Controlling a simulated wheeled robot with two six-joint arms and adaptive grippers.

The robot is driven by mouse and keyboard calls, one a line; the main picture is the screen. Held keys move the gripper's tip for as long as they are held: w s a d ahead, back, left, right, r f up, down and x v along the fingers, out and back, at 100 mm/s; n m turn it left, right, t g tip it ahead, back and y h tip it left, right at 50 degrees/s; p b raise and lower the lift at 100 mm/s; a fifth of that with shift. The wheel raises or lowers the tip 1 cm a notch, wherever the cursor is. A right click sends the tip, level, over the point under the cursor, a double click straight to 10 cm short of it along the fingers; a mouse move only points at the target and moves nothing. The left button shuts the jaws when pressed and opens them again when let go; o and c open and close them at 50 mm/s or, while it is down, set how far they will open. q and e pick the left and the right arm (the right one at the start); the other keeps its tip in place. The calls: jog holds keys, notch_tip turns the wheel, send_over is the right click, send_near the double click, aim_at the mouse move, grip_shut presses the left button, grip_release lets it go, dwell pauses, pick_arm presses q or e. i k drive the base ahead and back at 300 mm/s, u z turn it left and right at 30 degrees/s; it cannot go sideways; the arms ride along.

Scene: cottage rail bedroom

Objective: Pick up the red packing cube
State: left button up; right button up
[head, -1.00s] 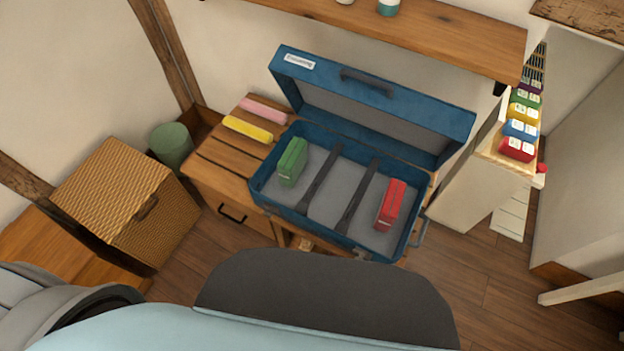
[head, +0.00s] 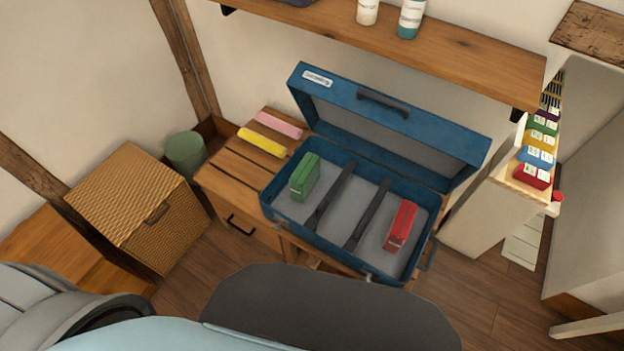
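A red packing cube (head: 401,226) stands inside the open blue suitcase (head: 268,197), in its right section, near the right wall. Another red cube (head: 532,176) sits at the near end of a row of coloured cubes on the shelf unit at the right. A green cube (head: 305,177) stands in the left section of the suitcase. Two dark straps cross the suitcase floor between the green and red cubes. Neither of my grippers shows in the head view.
The suitcase rests on a wooden bench (head: 222,172) with a yellow roll (head: 262,142) and a pink roll (head: 279,125) at its left. The raised lid (head: 400,120) stands behind. A wall shelf (head: 440,45) hangs above. A wicker hamper (head: 140,205) is at the left.

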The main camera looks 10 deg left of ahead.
aim_at(402, 224)
jog(key=z, duration=1.85)
jog(key=k, duration=0.95)
jog(key=u, duration=1.9)
jog(key=i, duration=0.5)
jog(key=z, duration=0.05)
